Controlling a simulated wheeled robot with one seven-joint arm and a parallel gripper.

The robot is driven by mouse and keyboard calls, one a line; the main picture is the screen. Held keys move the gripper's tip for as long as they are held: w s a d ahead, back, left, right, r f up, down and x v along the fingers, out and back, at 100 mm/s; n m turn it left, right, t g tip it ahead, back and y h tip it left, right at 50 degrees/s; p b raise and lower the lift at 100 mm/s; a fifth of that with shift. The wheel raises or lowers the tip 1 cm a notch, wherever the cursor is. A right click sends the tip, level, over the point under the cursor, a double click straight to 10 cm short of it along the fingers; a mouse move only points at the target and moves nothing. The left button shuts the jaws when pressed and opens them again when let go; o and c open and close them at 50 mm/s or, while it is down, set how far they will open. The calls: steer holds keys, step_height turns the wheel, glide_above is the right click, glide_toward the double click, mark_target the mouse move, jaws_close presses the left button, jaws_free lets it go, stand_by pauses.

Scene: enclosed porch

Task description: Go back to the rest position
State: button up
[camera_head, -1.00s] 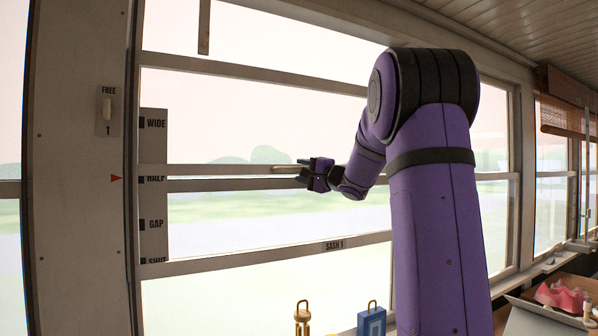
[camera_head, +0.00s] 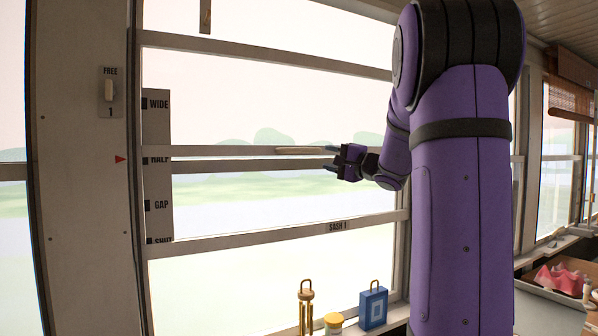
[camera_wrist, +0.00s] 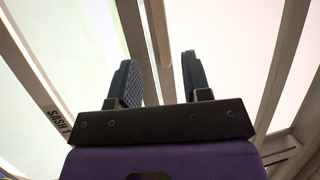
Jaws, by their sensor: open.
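My gripper (camera_head: 333,159) is in front of the sash window, right of the middle of the pane, at about the height of the meeting rails. Its two fingers are apart and nothing is between them; the wrist view shows the same open fingers (camera_wrist: 162,85) with window bars behind. The window sash (camera_head: 338,227) carries the label SASH 1. A wooden-coloured bar (camera_head: 300,150) on the rail ends close to the fingertips; I cannot tell whether they touch.
A scale strip (camera_head: 157,180) reads WIDE, HALF, GAP and SHUT, with a red pointer (camera_head: 120,159) beside HALF. A switch plate (camera_head: 110,92) reads FREE 1. A brass lantern-like object (camera_head: 306,308), a yellow-lidded jar (camera_head: 333,324) and a blue block (camera_head: 373,308) stand below. A box (camera_head: 550,289) holds pink things.

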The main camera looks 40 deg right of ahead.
steer(key=shift+a, duration=0.1)
steer(key=s+a+f+n+g+y, duration=0.2)
steer(key=a+f+n+g, duration=0.1)
steer(key=a, duration=0.6)
steer(key=s+a+f+n+g+y, duration=0.15)
steer(key=a+g, duration=0.25)
steer(key=a, duration=0.5)
steer(key=s+a+f+n+g+y, duration=0.2)
steer(key=s+a+f+n+g, duration=0.1)
steer(key=a, duration=0.6)
steer(key=s+a+f+n+g+h, duration=0.2)
steer(key=s+f+n+h, duration=0.2)
steer(key=s, duration=0.5)
steer(key=s+a+f+n+g+h, duration=0.2)
steer(key=s+a+f+n+h, duration=0.1)
steer(key=s+f, duration=0.4)
steer(key=shift+s+a+n+g+h, duration=0.4)
steer(key=shift+s+h, duration=0.25)
steer(key=shift+s, duration=0.55)
